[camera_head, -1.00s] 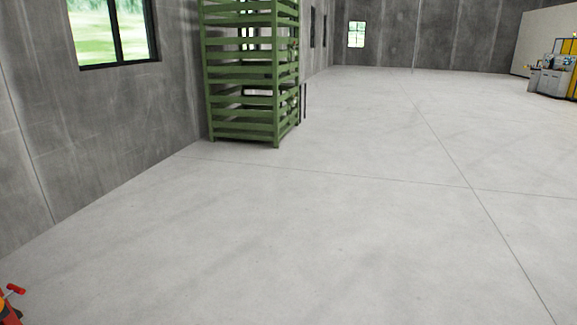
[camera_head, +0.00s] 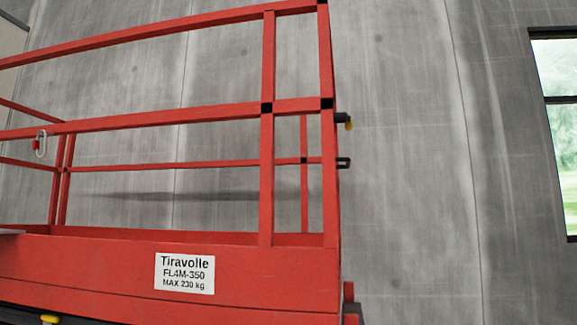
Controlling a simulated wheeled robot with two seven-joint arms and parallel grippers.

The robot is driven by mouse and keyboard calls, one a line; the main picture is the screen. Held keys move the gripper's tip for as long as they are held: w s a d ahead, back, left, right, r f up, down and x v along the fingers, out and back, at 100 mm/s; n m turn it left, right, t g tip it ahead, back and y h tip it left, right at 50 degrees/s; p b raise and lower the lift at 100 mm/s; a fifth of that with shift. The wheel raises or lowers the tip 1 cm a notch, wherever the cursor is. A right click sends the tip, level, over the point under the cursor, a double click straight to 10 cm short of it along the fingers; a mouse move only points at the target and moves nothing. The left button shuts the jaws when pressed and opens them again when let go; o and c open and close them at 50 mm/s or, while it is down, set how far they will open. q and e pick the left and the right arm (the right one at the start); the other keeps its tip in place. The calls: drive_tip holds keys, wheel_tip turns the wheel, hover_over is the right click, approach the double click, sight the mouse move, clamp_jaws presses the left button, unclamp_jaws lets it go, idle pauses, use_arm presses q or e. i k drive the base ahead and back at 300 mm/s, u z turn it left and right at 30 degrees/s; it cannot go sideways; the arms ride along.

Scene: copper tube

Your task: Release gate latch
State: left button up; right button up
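A red lift platform (camera_head: 95,262) with red guard rails (camera_head: 180,115) fills the left and middle of the head view. A small metal loop with a red part (camera_head: 40,143) hangs at the rails on the far left. I cannot tell for sure which of these is the gate latch. Neither of my grippers is in view.
A white label (camera_head: 185,273) reading "Tiravolle FL4M-350 MAX 230 kg" is on the platform's side. A grey concrete wall (camera_head: 410,180) stands behind. A window (camera_head: 562,120) is at the right edge. No floor is clearly visible.

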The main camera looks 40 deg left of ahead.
sight(349, 125)
drive_tip(key=u, duration=0.55)
drive_tip(key=i, duration=0.65)
drive_tip(key=u, duration=0.2)
drive_tip(key=k, duration=0.5)
drive_tip(key=z, duration=0.6)
drive_tip(key=k, duration=0.8)
drive_tip(key=u, duration=0.4)
drive_tip(key=i, duration=1.75)
drive_tip(key=z, duration=0.65)
